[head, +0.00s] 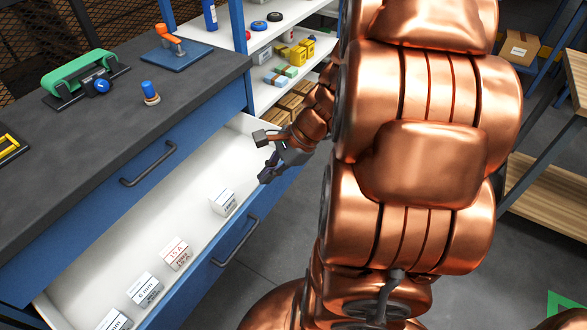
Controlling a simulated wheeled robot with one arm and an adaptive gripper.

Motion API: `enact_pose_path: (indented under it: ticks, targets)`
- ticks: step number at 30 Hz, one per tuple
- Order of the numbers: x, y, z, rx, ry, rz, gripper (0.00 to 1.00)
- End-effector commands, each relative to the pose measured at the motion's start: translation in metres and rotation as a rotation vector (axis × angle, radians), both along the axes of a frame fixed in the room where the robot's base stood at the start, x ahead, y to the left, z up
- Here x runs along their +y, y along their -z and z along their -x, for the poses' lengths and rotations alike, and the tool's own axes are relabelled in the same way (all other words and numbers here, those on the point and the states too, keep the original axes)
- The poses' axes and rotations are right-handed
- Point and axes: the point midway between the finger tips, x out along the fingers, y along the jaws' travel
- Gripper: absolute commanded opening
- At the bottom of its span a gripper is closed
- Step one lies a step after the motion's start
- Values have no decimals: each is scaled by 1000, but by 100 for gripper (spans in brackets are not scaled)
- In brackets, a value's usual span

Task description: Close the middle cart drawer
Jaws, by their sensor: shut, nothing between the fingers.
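The blue cart stands at the left with a dark grey top. A drawer (160,225) with a white inside is pulled out below a shut upper drawer (130,190). Several small labelled white blocks, such as one block (223,202), lie along its front side. Its blue front carries a dark handle (237,243). My gripper (266,173) is shut and empty, near the far right end of the open drawer's front. I cannot tell whether it touches the drawer. My copper-coloured arm hides the area to the right.
A shelf with small parts (285,60) stands behind. Grey floor (270,265) shows before the drawer.

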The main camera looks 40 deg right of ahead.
Motion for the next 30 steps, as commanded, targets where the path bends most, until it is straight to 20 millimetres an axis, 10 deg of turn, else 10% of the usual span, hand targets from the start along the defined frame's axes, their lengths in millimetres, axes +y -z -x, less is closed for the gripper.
enact_pose_path:
  ticks: [15,30]
  targets:
    - [-177,84,-1,20,883,-286,0]
    - [-185,120,-23,24,968,-322,0]
